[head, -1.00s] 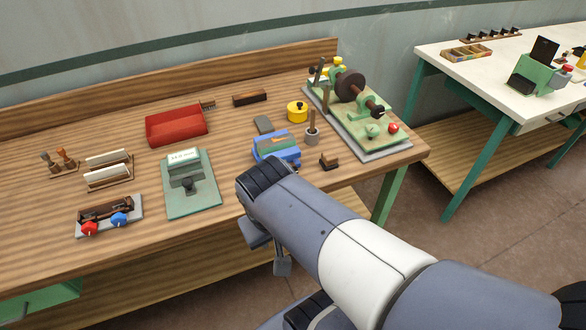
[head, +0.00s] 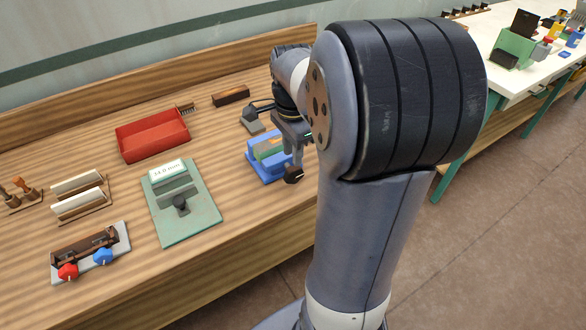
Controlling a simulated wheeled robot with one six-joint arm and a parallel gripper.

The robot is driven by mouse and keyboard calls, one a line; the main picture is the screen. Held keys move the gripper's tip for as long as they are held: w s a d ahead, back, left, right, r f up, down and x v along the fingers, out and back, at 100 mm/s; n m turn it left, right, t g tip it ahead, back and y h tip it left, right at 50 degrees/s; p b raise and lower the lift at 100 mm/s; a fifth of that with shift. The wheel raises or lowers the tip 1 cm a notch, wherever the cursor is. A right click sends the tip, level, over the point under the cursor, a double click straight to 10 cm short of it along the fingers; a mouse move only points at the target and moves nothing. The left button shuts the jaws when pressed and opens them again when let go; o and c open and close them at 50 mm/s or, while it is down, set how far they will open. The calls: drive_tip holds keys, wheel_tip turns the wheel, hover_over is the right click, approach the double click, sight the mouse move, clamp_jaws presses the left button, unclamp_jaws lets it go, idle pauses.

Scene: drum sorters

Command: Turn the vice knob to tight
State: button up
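The blue vice (head: 254,166) stands near the table's front edge in the head view, with a green block (head: 268,149) between its jaws. A dark brown knob (head: 293,175) with a small orange mark shows at its front right; I take this as the vice knob. My gripper (head: 296,150) points down just above and behind the knob, over the vice's right side. My forearm hides its right part and the vice's right end. I cannot tell whether the fingers are open or shut, or whether they touch the knob.
A green plate gauge (head: 205,213) reading 34.0 mm, a red tray (head: 152,136) and a fixture with red and blue knobs (head: 119,238) are on the table to the left. A grey-black item (head: 253,126) is behind the vice. My arm covers the table's right part.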

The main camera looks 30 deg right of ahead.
sight(293, 168)
wheel_tip(293, 168, down, 7)
idle(0.3)
drive_tip(key=shift+c, duration=0.6)
clamp_jaws()
